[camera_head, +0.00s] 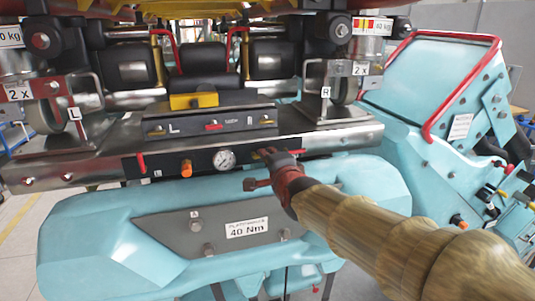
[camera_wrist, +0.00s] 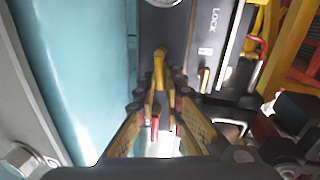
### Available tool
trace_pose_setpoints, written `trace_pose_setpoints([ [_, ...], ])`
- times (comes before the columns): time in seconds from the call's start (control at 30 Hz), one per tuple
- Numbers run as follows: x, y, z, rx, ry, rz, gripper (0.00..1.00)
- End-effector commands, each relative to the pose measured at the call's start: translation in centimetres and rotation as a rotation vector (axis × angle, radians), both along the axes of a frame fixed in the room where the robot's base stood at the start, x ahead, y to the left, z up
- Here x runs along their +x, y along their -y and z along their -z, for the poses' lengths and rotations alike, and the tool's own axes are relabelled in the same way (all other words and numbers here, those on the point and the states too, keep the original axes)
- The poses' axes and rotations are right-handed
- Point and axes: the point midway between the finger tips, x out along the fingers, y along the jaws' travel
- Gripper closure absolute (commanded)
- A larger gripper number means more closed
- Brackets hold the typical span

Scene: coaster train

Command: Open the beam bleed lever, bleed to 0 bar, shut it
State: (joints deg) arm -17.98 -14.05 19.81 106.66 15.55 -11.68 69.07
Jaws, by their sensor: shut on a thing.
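The beam panel (camera_head: 205,161) runs across the front of the steel beam. A round white gauge (camera_head: 225,159) sits in it; its needle is too small to read. The gauge's edge also shows at the top of the wrist view (camera_wrist: 163,2). My gripper (camera_head: 275,161) is at the panel, right of the gauge. In the wrist view its fingers (camera_wrist: 159,88) are closed around a yellow lever (camera_wrist: 159,62), which I take for the bleed lever. The fingers hide much of the lever in the head view, and I cannot tell its exact angle.
An orange knob (camera_head: 186,169) and a red lever (camera_head: 141,162) are on the panel's left. A control block (camera_head: 210,124) with a red and a yellow part stands above. The turquoise body (camera_head: 110,235) bulges out below the panel, close to my arm.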

Motion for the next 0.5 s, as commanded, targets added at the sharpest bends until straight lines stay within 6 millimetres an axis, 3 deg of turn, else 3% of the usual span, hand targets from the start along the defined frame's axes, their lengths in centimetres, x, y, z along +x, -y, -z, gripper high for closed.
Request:
trace_pose_setpoints([
  [0.5,-0.2,-0.7,-1.4,-0.4,0.109,-0.002,1.0],
])
